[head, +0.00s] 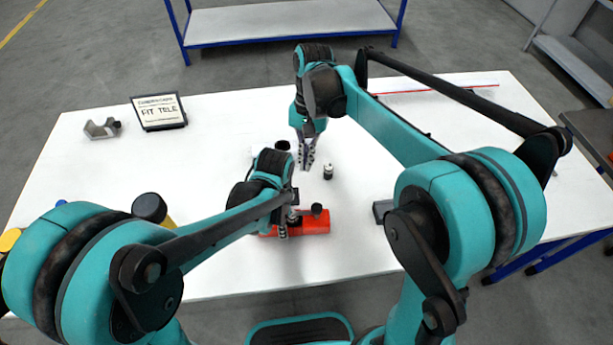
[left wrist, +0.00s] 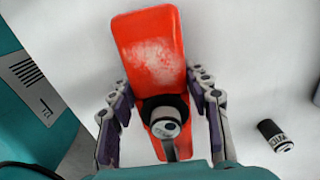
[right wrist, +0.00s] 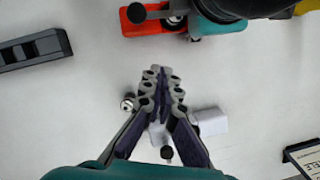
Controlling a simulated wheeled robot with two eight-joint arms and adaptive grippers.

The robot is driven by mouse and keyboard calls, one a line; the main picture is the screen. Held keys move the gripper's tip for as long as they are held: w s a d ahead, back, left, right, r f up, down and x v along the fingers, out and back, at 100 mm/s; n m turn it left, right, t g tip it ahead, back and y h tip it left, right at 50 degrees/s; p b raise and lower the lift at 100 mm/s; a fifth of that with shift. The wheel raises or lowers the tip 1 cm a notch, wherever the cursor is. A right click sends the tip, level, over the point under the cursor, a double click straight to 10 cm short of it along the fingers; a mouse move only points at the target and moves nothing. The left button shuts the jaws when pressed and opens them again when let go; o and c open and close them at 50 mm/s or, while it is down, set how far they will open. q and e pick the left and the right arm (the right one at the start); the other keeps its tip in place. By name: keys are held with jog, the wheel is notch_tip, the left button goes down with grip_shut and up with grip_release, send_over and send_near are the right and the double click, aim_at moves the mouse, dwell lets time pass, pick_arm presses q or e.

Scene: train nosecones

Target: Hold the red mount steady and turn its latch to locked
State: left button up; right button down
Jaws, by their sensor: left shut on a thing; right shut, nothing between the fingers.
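The red mount (head: 318,223) lies on the white table near its front edge. A black knob (head: 316,209), which looks like the latch, stands on its right part; it also shows in the right wrist view (right wrist: 136,13). My left gripper (head: 288,228) is shut on the mount; in the left wrist view its fingers (left wrist: 163,122) sit on both sides of the red body (left wrist: 148,50) around a dark round fitting. My right gripper (head: 307,163) is shut and empty, pointing down behind the mount, apart from it. The latch's setting cannot be told.
A small black-and-white cylinder (head: 328,172) stands right of my right gripper. A dark grey block (head: 383,211) lies right of the mount. A sign (head: 159,112) and a grey bracket (head: 102,129) are at the back left. A yellow-and-black object (head: 150,209) is left.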

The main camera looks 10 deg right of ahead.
jog(key=shift+v, duration=0.8)
pick_arm(q)
jog(key=o, duration=1.1)
jog(key=shift+c, duration=0.2)
notch_tip(320, 180, up, 12)
jog(key=shift+f, duration=0.2)
jog(key=s+a+r+n+t, duration=0.1)
jog(key=s+a+n+t, duration=0.1)
jog(key=a+n, duration=0.7)
jog(key=s+a+n+t, duration=0.3)
jog(key=a+n+t, duration=0.2)
jog(key=a+n, duration=0.3)
jog(key=shift+a+r+n, duration=0.35)
jog(key=shift+a+n, duration=0.05)
jog(key=shift+n, duration=0.4)
pick_arm(e)
jog(key=s+d+f+n+t+h, duration=0.1)
jog(key=s+d+f+n+t, duration=0.2)
jog(key=s+d+t, duration=0.6)
jog(key=s+d+n, duration=0.1)
jog(key=s, duration=0.3)
jog(key=shift+s+t, duration=0.3)
jog(key=shift+s, duration=0.1)
